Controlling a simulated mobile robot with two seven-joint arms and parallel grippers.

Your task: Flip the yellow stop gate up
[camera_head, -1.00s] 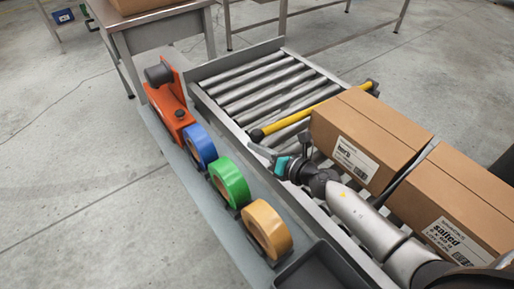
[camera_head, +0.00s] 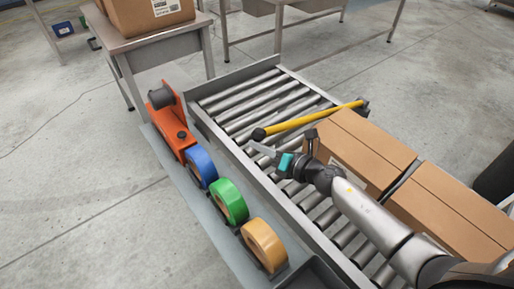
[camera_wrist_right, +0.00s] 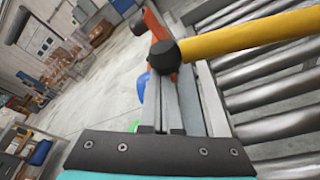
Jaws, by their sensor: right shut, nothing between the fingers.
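The yellow stop gate (camera_head: 312,118) is a yellow bar with black ends, lying across the roller conveyor with its free left end slightly raised. Its far right end is at the conveyor's far side, beside a carton. My right gripper (camera_head: 258,147) is shut and empty, just below the free end. In the right wrist view, the bar (camera_wrist_right: 255,36) fills the upper right, and its black end cap (camera_wrist_right: 164,57) hides the tips of my right gripper (camera_wrist_right: 168,82). They look to be under the cap; contact is not clear. My left gripper is not in view.
Cartons (camera_head: 365,143) stand on the rollers behind my right arm. The rollers (camera_head: 255,98) beyond the bar are bare. A side shelf holds an orange dispenser (camera_head: 170,125) and blue (camera_head: 201,165), green (camera_head: 229,201) and tan (camera_head: 265,245) tape rolls. A table (camera_head: 160,42) stands behind.

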